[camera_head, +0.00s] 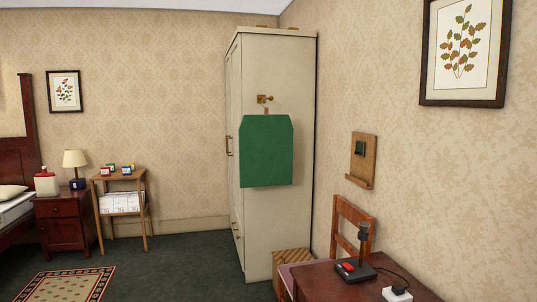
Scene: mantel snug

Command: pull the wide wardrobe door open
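A tall cream wardrobe (280,65) stands in the far corner against the right wall. Its broad side panel faces me, and its front faces left and shows at a steep angle. A brass handle (228,146) sits at mid-height on the front. The doors (233,85) look shut, but their widths are hard to tell at this angle. Small brass pulls (236,228) show low on the front. A green apron-like piece (266,150) hangs from a brass hook (265,99) on the side panel. Neither of my grippers is in view.
Dark green carpet (180,262) is clear before the wardrobe's front. A patterned rug (65,285), bedside cabinet (67,220) and small shelf table (96,192) stand left. A desk (330,285) with a joystick (355,268) and a wooden chair (350,215) are at lower right.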

